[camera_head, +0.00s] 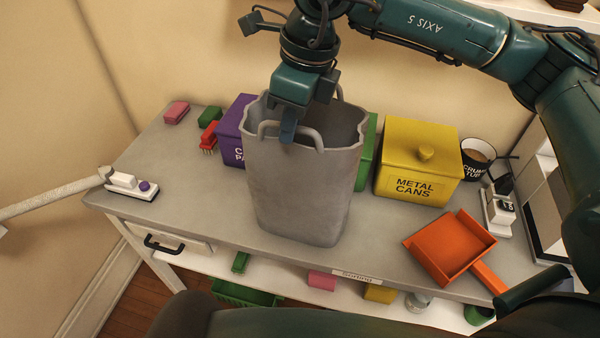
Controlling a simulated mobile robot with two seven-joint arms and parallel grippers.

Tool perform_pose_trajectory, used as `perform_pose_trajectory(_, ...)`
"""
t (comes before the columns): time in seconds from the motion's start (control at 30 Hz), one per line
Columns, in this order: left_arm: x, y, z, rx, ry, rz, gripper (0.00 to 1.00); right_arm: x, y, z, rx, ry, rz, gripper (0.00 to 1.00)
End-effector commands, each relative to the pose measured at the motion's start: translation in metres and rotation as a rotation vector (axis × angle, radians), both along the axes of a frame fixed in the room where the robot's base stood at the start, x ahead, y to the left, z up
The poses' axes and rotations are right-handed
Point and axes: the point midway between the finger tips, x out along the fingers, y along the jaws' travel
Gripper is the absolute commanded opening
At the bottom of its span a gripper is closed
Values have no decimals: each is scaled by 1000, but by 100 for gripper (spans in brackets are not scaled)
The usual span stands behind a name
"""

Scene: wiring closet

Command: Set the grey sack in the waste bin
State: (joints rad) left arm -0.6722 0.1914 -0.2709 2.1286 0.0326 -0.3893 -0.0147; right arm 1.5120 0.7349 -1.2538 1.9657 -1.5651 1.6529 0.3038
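The grey sack (303,190) is a tall, open-topped bag with loop handles, upright over the middle of the table. Whether its base touches the tabletop is hard to tell. My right gripper (288,131) points down at the sack's near rim, with one finger in front of the near handle (311,137). The other finger is hidden, so I cannot see whether it is shut on the handle. My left gripper is out of view. No container is clearly marked as the waste bin.
Behind the sack stand a purple bin (232,130), a partly hidden green bin (367,152) and a yellow bin (416,165) marked METAL CANS. A lettered tub (478,158) and an orange dustpan (450,246) are at right. The table's left part (185,190) is mostly clear.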

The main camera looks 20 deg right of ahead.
Motion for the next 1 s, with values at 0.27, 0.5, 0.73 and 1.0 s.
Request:
perform_pose_trajectory(0.27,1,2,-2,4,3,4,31,0,0,0,0,0,0,0)
perform_pose_trajectory(0.5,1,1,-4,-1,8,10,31,0,0,0,0,0,0,0)
perform_pose_trajectory(0.73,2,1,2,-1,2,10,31,0,0,6,1,-1,0,0)
perform_pose_trajectory(1.0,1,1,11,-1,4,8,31,0,0,23,0,0,0,0)
